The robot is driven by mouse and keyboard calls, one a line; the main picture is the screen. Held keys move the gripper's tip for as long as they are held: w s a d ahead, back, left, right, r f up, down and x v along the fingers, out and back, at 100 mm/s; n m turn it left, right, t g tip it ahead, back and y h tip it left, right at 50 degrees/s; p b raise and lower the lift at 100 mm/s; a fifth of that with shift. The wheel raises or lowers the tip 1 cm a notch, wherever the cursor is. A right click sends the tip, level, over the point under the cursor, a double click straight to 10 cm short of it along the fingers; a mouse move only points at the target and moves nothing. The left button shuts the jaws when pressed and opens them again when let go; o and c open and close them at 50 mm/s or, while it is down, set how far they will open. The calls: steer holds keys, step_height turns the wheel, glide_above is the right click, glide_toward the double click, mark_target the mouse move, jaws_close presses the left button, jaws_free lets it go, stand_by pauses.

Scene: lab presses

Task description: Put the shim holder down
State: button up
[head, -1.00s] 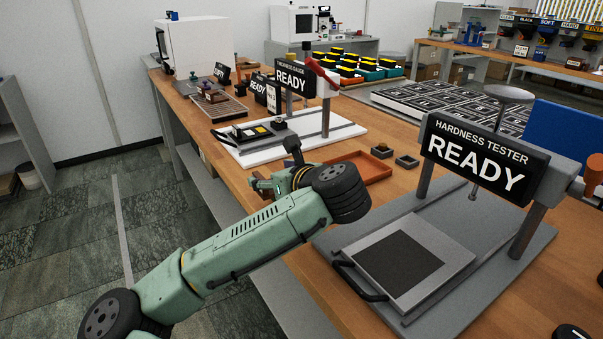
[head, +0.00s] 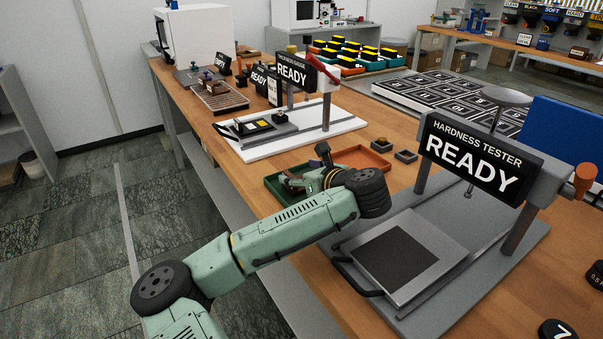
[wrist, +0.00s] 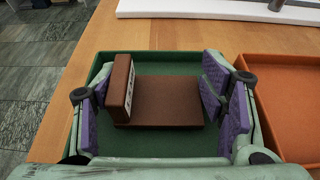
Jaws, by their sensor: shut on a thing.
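The shim holder (wrist: 165,102) is a brown piece with a flat base and an upright label plate at its left, its markings too small to read. My gripper (wrist: 160,103) has purple pads and is shut on it, one pad at each side. The holder is over or inside the green tray (wrist: 165,59); I cannot tell whether it touches the tray floor. In the head view my gripper (head: 300,182) is low at the green tray (head: 272,183), and the holder is not clearly seen there.
An orange tray (head: 360,157) adjoins the green tray on the right. The hardness tester (head: 470,160) stands close to my arm at right. The bench edge is at left.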

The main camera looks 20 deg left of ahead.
steer(key=shift+f, duration=0.15)
steer(key=o, duration=1.1)
steer(key=shift+r, duration=0.3)
steer(key=v, duration=0.3)
steer(key=p+v, duration=0.1)
steer(key=v, duration=0.2)
steer(key=shift+d+r, duration=0.2)
steer(key=shift+r, duration=0.15)
steer(key=shift+s+d+r+p, duration=0.15)
steer(key=shift+s+p, duration=0.2)
steer(key=shift+s+d+r, duration=0.1)
steer(key=shift+s+d, duration=0.4)
steer(key=shift+d, duration=0.25)
steer(key=shift+b+v, duration=0.3)
steer(key=shift+v, duration=1.15)
steer(key=shift+s, duration=0.1)
